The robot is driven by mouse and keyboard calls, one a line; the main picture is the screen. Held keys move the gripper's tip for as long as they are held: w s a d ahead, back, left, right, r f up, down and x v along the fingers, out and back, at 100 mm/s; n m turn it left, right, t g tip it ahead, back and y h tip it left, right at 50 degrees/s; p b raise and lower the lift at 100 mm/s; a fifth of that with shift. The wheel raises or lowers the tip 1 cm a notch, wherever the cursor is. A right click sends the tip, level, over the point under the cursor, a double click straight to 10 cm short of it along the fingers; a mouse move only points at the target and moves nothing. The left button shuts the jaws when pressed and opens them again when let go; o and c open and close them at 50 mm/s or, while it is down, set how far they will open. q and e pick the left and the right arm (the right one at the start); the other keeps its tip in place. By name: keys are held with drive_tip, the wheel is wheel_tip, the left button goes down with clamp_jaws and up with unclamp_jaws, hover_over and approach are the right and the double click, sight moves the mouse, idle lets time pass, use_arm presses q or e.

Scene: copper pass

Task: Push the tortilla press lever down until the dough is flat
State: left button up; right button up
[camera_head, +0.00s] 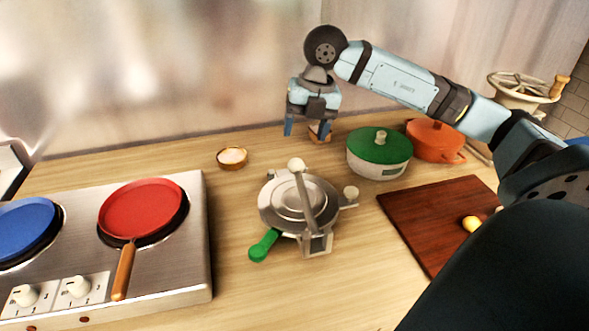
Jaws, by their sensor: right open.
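The tortilla press (282,196) is a round grey metal press standing on the counter in the middle of the view. Its lever (305,200) lies across the top plate from the hinge bracket in front to a cream knob at the back. A green handle (263,245) sticks out at its front left, and a second cream knob is on its right. No dough shows; the top plate hides the inside. My right gripper (307,130) points down, open, above and behind the press, apart from the lever. My left gripper is out of view.
A hob (175,276) with a red pan (140,208) and a blue pan (24,229) stands left. A small bowl (232,158) is behind. A green-lidded pot (379,146), an orange pot (436,141) and a brown board (430,215) are right. The counter in front is clear.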

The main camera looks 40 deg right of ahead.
sight(297, 160)
drive_tip(key=f, duration=0.3)
drive_tip(key=w+a+f, duration=0.1)
drive_tip(key=f, duration=0.7)
drive_tip(key=shift+w+a+f, duration=0.2)
drive_tip(key=shift+w+a, duration=0.1)
drive_tip(key=shift+a, duration=0.05)
drive_tip(key=shift+c, duration=0.4)
clamp_jaws()
drive_tip(key=shift+s+r+b, duration=0.1)
drive_tip(key=shift+r+b, duration=0.25)
drive_tip(key=shift+b, duration=0.15)
drive_tip(key=shift+o, duration=0.4)
unclamp_jaws()
wheel_tip(297, 160, up, 14)
drive_tip(key=s+d, duration=0.1)
drive_tip(key=s, duration=0.1)
drive_tip(key=shift+d+f+p, duration=0.25)
drive_tip(key=shift+d+p, duration=0.05)
drive_tip(key=shift+d, duration=0.05)
drive_tip(key=shift+s, duration=0.1)
